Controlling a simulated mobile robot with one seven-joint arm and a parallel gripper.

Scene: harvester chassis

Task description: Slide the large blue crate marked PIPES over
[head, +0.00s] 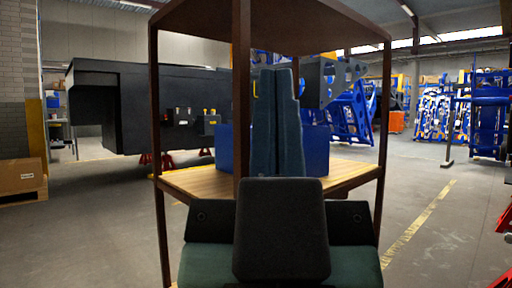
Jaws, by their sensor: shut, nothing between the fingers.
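A large blue crate (316,152) stands on the wooden deck (194,181) of a framed rack in the head view. Its left part shows between the rack's posts, and its middle is hidden behind my raised arm and a dark post. No PIPES marking can be read from here. My arm rises in front of the crate. My gripper cannot be made out and seems hidden behind my own arm links. Whether any part of me touches the crate cannot be told.
The rack has dark upright posts (384,110) and a roof panel (270,18) above the crate. A large black chassis (140,105) stands behind left. A cardboard box (22,178) lies far left. Blue metal frames (490,110) stand at right. The floor beside the rack is open.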

